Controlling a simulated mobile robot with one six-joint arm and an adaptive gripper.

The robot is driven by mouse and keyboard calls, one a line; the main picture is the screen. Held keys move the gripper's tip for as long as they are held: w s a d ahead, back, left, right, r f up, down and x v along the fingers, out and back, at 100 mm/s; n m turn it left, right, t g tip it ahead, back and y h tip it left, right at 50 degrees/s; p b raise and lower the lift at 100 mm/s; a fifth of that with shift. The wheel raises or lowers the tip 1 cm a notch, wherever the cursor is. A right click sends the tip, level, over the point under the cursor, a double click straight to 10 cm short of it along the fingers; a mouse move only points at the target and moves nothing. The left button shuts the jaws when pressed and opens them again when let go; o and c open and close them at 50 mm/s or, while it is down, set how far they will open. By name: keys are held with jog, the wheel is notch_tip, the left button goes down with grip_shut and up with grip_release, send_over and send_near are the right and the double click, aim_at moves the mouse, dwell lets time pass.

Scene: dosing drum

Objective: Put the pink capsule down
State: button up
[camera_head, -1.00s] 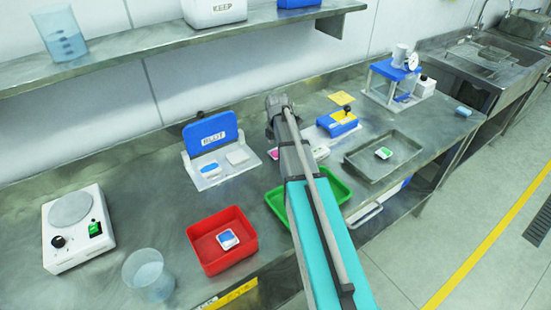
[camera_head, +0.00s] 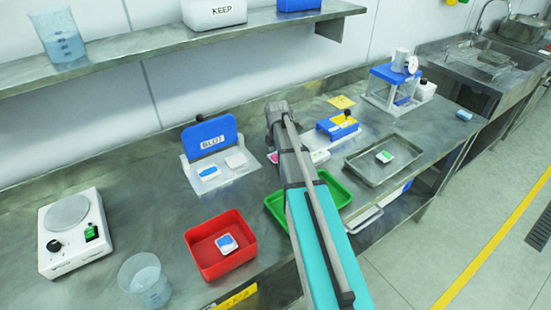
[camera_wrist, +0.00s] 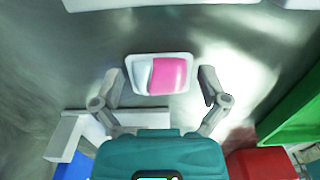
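The pink capsule (camera_wrist: 172,75), half pink and half pale on a small white base, shows in the wrist view over the grey steel. In the head view a bit of its pink (camera_head: 272,157) shows just left of my arm. My gripper (camera_wrist: 162,80) has its fingers spread on either side of it. A gap shows at the right finger; the left finger is very close to the white base. I cannot tell for sure whether the base rests on the bench. In the head view my arm hides most of the gripper.
A green tray (camera_head: 336,189) lies beside my arm. A red tray (camera_head: 208,237) with a blue capsule is left of it. A BLOT stand (camera_head: 230,180) is behind on the left. A steel tray (camera_head: 408,150) and a blue-and-white press are to the right.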

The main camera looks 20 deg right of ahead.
jog(key=c, duration=0.6)
jog(key=shift+r, duration=0.1)
notch_tip(320, 180, up, 3)
jog(key=p, duration=0.3)
jog(key=s+a+r+p, duration=0.6)
jog(key=s+r+p, duration=0.3)
jog(key=s, duration=0.3)
jog(key=shift+s+r+p, duration=0.3)
jog(key=shift+r+p, duration=0.1)
jog(key=shift+p, duration=0.1)
